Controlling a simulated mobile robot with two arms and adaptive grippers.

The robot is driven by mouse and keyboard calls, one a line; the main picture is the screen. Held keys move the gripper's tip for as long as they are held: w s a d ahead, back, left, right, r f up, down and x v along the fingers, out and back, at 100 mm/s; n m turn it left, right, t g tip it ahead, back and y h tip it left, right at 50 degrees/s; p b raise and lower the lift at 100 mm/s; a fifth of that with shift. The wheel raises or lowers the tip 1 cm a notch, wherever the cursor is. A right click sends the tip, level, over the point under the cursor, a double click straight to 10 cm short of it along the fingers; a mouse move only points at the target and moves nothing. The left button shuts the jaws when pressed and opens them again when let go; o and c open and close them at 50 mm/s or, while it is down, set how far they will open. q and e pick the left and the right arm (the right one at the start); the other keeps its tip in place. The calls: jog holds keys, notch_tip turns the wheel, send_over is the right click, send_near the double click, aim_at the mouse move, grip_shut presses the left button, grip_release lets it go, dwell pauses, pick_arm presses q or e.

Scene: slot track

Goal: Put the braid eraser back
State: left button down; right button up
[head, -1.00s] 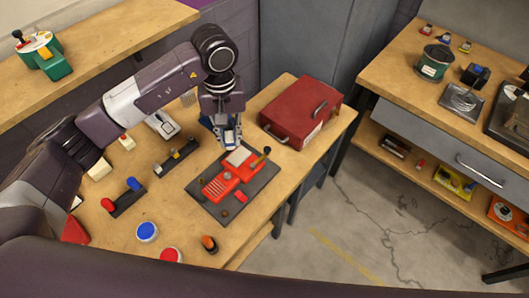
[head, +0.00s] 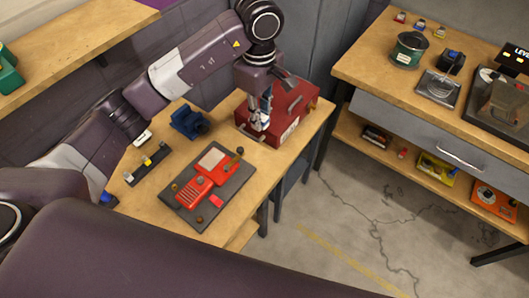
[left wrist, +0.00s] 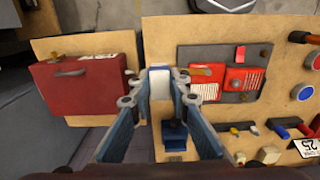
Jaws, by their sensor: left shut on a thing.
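My left gripper (head: 260,122) is in front of the red toolbox, above the table's back right part. In the left wrist view its two blue fingers (left wrist: 160,100) are shut on a small pale block with a bluish edge (left wrist: 160,84), which I take to be the braid eraser. In the head view the block is mostly hidden by the fingers. A blue stand (head: 190,122) is on the table to the left of the gripper; it also shows in the left wrist view (left wrist: 175,135). My right gripper is not in view.
The red toolbox (head: 292,100) stands close behind the gripper. A dark board (head: 235,185) with a red device (head: 197,188) and a small upright knob lies in front. A dark strip with small blocks (head: 147,167) is at the left. Bare wood lies between stand and board.

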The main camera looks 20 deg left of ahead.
pick_arm(q)
jog(key=p, duration=0.3)
send_over(261, 158)
notch_tip(261, 158, down, 11)
jog(key=shift+s+f, duration=0.1)
notch_tip(261, 158, down, 4)
jog(key=shift+r, duration=0.1)
jog(key=shift+f, duration=0.5)
jog(key=shift+f, duration=0.1)
jog(key=c, duration=2.3)
grip_release()
jog(key=shift+f, duration=0.1)
jog(key=o, duration=0.5)
